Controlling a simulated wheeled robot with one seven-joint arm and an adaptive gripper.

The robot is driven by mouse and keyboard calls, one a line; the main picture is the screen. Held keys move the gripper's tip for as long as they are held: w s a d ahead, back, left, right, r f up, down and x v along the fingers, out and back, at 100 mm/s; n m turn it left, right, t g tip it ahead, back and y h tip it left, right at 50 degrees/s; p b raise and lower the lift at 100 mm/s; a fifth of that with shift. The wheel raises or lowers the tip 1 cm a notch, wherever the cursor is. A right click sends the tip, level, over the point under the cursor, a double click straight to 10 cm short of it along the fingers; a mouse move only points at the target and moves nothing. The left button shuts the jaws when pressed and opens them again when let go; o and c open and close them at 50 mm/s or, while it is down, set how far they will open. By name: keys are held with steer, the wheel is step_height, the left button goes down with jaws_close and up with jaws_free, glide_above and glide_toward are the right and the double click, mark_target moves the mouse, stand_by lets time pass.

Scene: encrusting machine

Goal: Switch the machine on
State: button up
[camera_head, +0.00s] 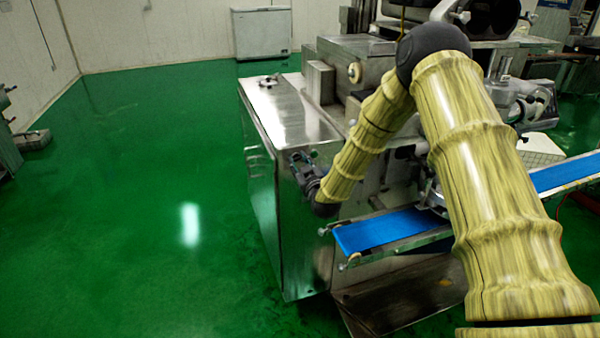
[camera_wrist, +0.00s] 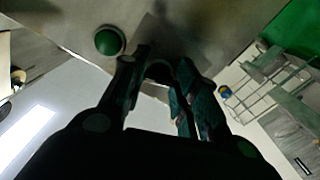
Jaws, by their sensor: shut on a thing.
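The machine is a stainless steel cabinet (camera_head: 290,110) with a blue conveyor belt (camera_head: 390,230), in the middle of the head view. My gripper (camera_head: 300,163) is at the cabinet's front panel, near its upper edge. In the wrist view my gripper (camera_wrist: 160,62) points at a metal panel (camera_wrist: 225,25) and is closed around a small dark knob-like part (camera_wrist: 158,72). The fingers hide most of this part, and its setting cannot be read. A round green button (camera_wrist: 109,40) sits on the panel just left of the fingers, apart from them.
Open green floor (camera_head: 150,200) lies left of the machine. A white chest freezer (camera_head: 261,33) stands at the back wall. The blue belt runs below and right of my arm, close to it.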

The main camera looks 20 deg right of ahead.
steer(key=m+b, duration=0.4)
steer(key=b, duration=0.1)
steer(key=shift+f+m, duration=0.25)
steer(key=shift+m, duration=0.05)
steer(key=m+b, duration=0.3)
steer(key=b, duration=0.1)
steer(key=shift+a+m, duration=0.1)
steer(key=shift+m, duration=0.3)
steer(key=m+b, duration=0.3)
steer(key=shift+r, duration=0.1)
steer(key=shift+a+r+m+b, duration=0.1)
steer(key=shift+r+m+b, duration=0.05)
steer(key=shift+m+b, duration=0.85)
steer(key=shift+r, duration=0.1)
steer(key=o, duration=1)
steer(key=s, duration=1.2)
steer(key=shift+d, duration=0.2)
